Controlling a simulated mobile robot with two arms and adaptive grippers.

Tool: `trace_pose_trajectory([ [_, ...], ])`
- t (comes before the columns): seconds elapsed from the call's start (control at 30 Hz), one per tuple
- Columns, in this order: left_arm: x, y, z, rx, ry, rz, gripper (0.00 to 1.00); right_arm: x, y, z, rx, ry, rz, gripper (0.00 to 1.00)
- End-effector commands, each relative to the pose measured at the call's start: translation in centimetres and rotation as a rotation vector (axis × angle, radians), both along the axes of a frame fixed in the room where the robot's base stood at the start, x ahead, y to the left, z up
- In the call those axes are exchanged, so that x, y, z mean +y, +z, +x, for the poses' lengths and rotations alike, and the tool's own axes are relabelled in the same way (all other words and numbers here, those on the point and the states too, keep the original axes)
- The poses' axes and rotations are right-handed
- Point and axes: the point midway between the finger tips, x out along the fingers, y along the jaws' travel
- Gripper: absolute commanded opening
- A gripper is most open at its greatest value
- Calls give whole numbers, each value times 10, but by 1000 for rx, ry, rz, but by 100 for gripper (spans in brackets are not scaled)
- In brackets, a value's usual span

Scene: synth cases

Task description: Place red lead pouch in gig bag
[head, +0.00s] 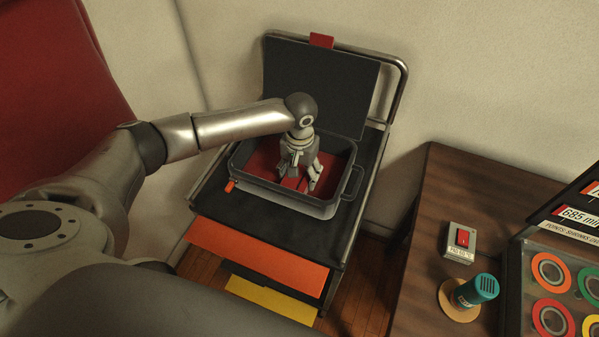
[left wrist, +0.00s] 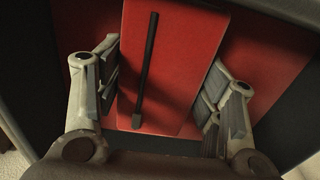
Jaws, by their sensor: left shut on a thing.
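The gig bag (head: 272,192) is a dark open case with a red lining, on a black seat in a metal frame. My left gripper (head: 301,178) points down inside the bag's walls. In the left wrist view my left gripper (left wrist: 162,72) is shut on the red lead pouch (left wrist: 185,60), a flat red block with a black strip, with one finger at each side. The bag's red lining shows beyond it. In the head view the fingers and the like-coloured lining make the pouch hard to make out; I cannot tell whether it touches the bottom. My right gripper is not in view.
A dark upright panel (head: 318,85) with a red tab stands behind the bag. Orange (head: 255,255) and yellow (head: 270,303) panels are in front below. A wooden table (head: 440,200) at right holds a switch box (head: 459,242), a teal-topped item (head: 477,290) and a case of coloured rings.

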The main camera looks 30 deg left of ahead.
Motion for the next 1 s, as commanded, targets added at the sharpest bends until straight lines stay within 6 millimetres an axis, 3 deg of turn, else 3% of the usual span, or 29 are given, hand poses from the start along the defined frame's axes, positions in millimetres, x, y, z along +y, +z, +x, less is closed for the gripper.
trace_pose_trajectory([
  [0.1,0,-2,0,0,1,-1,36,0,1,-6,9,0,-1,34],
  [0.13,0,-2,0,0,1,-1,63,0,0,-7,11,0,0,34],
  [0.3,0,-2,0,0,1,0,84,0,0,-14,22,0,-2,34],
  [0.7,0,2,0,-1,0,0,84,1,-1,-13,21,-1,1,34],
  [0.87,0,25,1,-3,-1,-2,84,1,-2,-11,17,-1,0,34],
  [1.0,0,56,1,-4,0,-2,84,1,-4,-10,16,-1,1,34],
])
